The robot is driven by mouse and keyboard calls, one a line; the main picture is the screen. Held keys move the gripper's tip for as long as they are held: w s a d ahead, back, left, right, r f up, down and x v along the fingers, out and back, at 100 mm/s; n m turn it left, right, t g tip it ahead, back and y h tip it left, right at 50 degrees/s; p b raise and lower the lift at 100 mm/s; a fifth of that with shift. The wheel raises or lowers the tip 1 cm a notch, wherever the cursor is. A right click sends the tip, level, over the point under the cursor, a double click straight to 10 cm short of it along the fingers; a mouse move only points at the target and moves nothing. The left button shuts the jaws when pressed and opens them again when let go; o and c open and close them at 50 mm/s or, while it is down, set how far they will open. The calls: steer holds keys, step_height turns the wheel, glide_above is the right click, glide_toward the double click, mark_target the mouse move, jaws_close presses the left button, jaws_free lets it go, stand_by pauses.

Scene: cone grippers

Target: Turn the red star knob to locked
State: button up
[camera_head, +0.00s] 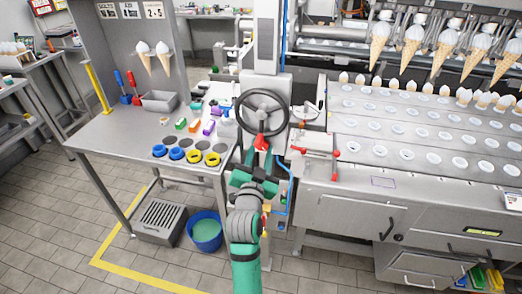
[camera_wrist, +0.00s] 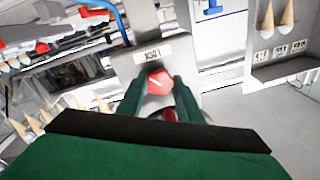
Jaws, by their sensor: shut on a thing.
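The red star knob (camera_head: 261,142) sits on the grey machine column, just below the black handwheel, in the head view. In the wrist view the red knob (camera_wrist: 160,82) shows between my fingertips, with a pale line on its face. A small white label with dark characters is beside it. My gripper (camera_head: 257,158) reaches up to the knob from below. In the wrist view its green fingers (camera_wrist: 160,88) flank the knob on both sides and are shut on it. The fingers hide part of the knob's edges. I cannot read the locked mark.
The black handwheel (camera_head: 262,112) is close above my gripper. A red-handled lever frame (camera_head: 318,152) stands to the right, beside the conveyor of white-rimmed holes (camera_head: 400,130). A steel table (camera_head: 110,135) with coloured rings is left. A blue bucket (camera_head: 205,238) stands on the floor.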

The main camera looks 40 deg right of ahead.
steer(key=shift+w+a+m+g+h, duration=0.1)
steer(key=shift+m+g+h, duration=0.1)
steer(key=shift+m, duration=1.95)
steer(key=shift+w+a+m+g+h, duration=0.1)
steer(key=shift+m+h, duration=0.1)
steer(key=shift+m, duration=1.95)
steer(key=shift+s+d, duration=0.1)
steer(key=o, duration=1)
steer(key=shift+o, duration=0.2)
